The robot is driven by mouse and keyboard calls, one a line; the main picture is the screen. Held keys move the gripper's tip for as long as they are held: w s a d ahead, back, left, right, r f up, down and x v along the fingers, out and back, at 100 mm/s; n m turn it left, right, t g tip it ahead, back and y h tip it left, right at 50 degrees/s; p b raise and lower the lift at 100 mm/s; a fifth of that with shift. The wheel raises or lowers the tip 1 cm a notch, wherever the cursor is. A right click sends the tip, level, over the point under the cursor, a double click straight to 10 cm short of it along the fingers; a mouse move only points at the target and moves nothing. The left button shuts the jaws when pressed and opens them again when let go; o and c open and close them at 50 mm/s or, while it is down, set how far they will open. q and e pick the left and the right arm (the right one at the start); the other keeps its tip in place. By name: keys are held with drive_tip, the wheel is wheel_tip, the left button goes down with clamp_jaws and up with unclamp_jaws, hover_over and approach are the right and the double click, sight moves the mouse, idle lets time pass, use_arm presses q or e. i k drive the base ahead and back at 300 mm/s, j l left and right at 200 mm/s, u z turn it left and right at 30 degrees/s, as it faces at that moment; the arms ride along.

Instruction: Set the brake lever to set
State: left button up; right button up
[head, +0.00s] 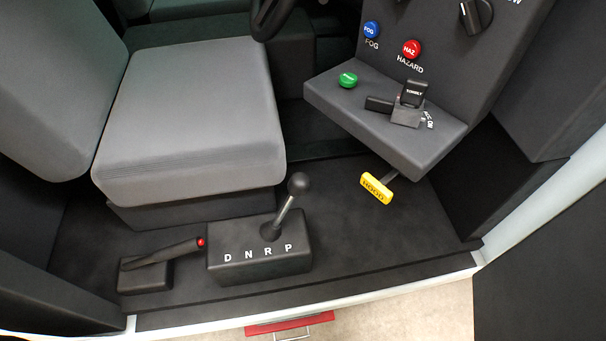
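The brake lever (168,253) is a dark handle with a red button at its tip, on a low black base (146,277) at the lower left of the head view. It lies low, rising slightly towards its tip on the right. No label for its positions is readable. Its tip is close beside the gear selector box. Neither of my grippers is in view.
The gear selector box (228,270) marked D N R P, with its upright knobbed lever (290,205), stands right of the brake lever. A grey seat (190,115) is behind. A yellow hood handle (376,188) hangs under the dashboard shelf (425,155). The door sill (400,277) is in front.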

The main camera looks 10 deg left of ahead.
sight(159, 256)
drive_tip(key=k+j+u, duration=0.15)
drive_tip(key=u, duration=1.4)
